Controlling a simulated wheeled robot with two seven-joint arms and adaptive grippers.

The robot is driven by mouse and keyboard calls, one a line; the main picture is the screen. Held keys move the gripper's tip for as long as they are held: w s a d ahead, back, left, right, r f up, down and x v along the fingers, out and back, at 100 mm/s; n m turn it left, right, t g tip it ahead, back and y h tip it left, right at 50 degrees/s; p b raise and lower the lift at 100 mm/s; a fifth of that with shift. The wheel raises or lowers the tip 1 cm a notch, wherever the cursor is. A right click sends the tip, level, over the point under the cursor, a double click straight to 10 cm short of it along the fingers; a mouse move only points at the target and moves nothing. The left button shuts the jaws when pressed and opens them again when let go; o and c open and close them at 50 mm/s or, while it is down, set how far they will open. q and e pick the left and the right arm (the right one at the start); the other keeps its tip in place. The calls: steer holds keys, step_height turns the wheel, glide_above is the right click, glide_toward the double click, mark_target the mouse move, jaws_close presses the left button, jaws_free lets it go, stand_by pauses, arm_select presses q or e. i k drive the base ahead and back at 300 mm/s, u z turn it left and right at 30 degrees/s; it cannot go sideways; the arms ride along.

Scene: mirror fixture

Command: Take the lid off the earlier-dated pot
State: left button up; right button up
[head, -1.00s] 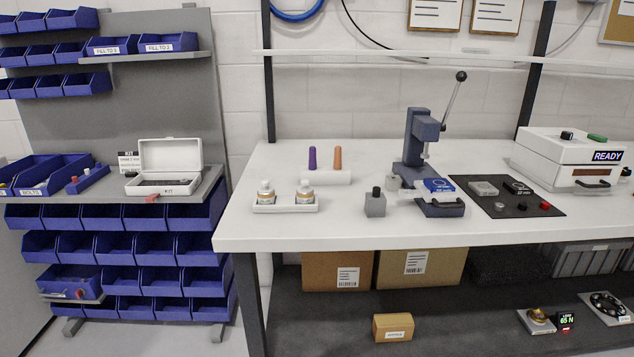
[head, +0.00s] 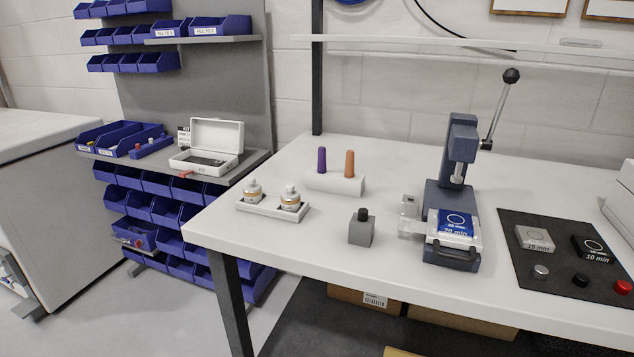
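Two small white pots with brownish label bands stand upright side by side in a shallow white tray (head: 272,209) near the left end of the white workbench. The left pot (head: 253,190) and the right pot (head: 290,199) each have a whitish lid on top. The dates on their labels are too small to read, so I cannot tell which is earlier. Neither of my grippers shows in the head view.
A white block holds a purple handle (head: 322,160) and an orange handle (head: 349,163) behind the tray. A grey box with a black knob (head: 361,229) and a lever press (head: 459,150) stand to the right. The bench front left is clear.

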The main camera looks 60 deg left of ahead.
mark_target(252, 185)
steer(key=u, duration=0.05)
steer(key=i, duration=0.85)
steer(key=u, duration=0.85)
steer(key=i, duration=0.7)
steer(key=u, duration=0.55)
